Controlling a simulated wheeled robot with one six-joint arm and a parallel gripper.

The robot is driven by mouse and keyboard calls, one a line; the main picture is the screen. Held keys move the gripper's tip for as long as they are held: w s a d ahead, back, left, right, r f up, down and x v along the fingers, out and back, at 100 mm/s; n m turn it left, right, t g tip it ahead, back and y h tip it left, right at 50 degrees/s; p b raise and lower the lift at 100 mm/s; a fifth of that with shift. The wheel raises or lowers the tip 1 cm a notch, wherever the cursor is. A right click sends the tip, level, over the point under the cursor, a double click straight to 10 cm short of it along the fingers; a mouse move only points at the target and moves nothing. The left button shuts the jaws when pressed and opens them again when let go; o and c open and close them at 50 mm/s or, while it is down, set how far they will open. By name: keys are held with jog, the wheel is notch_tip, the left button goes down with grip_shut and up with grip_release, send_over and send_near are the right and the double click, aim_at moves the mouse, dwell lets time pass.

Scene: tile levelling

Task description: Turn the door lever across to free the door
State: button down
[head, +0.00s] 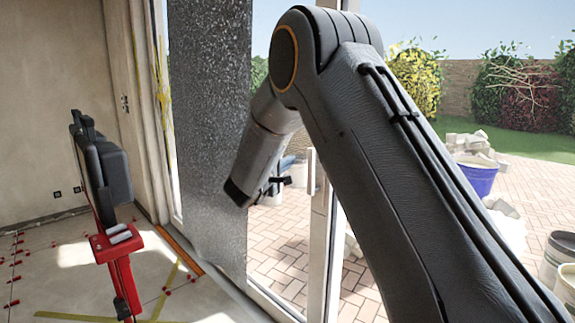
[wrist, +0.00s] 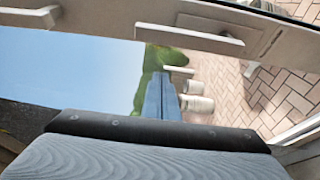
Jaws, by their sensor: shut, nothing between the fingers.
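The door lever is a pale bar (wrist: 190,40) lying along the door frame in the wrist view. In the head view a pale upright bar (head: 310,170) on the door frame appears to be the same lever. My gripper (wrist: 162,77) shows as two slim blue-grey fingers, shut together and empty. Their tips point toward the frame and appear apart from the lever. In the head view my arm's lower end (head: 240,190) is left of the lever, but I cannot make out the fingers there.
The glazed door frame (head: 322,240) stands behind my arm. A dark speckled panel (head: 210,120) is to its left. A red stand with a black device (head: 118,240) is on the tiled floor at left. Outside are a blue tub (head: 478,178), rubble and buckets on paving.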

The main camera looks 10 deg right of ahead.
jog(key=shift+s+d+p, duration=0.3)
jog(key=shift+d+p, duration=0.1)
jog(key=shift+d, duration=0.6)
jog(key=shift+s+d+p, duration=0.25)
jog(key=shift+d+p, duration=0.15)
jog(key=shift+d, duration=0.55)
